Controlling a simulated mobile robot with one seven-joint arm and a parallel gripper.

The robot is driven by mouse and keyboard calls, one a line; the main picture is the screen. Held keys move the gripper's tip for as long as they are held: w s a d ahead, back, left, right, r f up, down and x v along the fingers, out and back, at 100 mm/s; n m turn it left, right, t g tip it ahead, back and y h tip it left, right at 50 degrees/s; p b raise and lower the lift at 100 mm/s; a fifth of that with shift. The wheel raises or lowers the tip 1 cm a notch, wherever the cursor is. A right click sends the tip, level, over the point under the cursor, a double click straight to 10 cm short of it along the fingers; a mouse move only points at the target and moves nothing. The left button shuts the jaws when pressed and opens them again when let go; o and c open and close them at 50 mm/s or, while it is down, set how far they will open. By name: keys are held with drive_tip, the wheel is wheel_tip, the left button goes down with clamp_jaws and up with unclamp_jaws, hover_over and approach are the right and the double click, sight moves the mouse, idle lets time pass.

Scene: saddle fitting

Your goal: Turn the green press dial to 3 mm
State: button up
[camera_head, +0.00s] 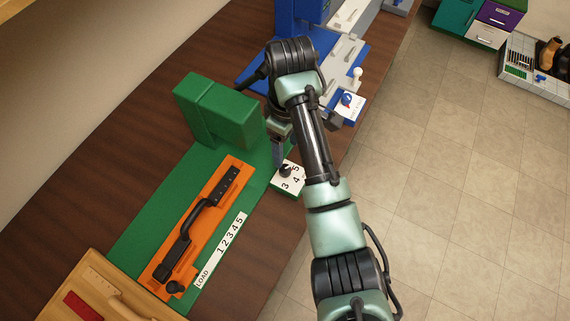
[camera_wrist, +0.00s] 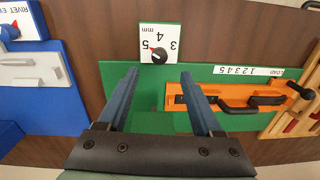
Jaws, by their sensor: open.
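The green press dial is a black knob with a red pointer on a white plate marked 3, 4, 5 and mm. In the wrist view the dial (camera_wrist: 159,57) lies just beyond my fingertips, roughly centred between them. Its red pointer points toward the 5 side. In the head view the dial (camera_head: 285,171) sits at the right edge of the green press (camera_head: 222,118), partly covered by my gripper. My gripper (camera_wrist: 159,73) is open and empty. In the head view my gripper (camera_head: 279,158) is beside the dial; I cannot tell its exact height above it.
An orange fixture (camera_head: 205,222) with a black handle lies on the green base, beside a LOAD 1–5 strip (camera_head: 221,248). A blue press (camera_head: 295,18) with a rivet dial (camera_head: 347,99) stands farther back. A wooden tray (camera_head: 92,287) is at the near left.

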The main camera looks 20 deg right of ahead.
sight(286, 168)
wheel_tip(286, 168, down, 9)
drive_tip(key=shift+a+r+p, duration=0.1)
drive_tip(key=shift+r+p, duration=0.05)
drive_tip(key=shift+p, duration=0.2)
clamp_jaws()
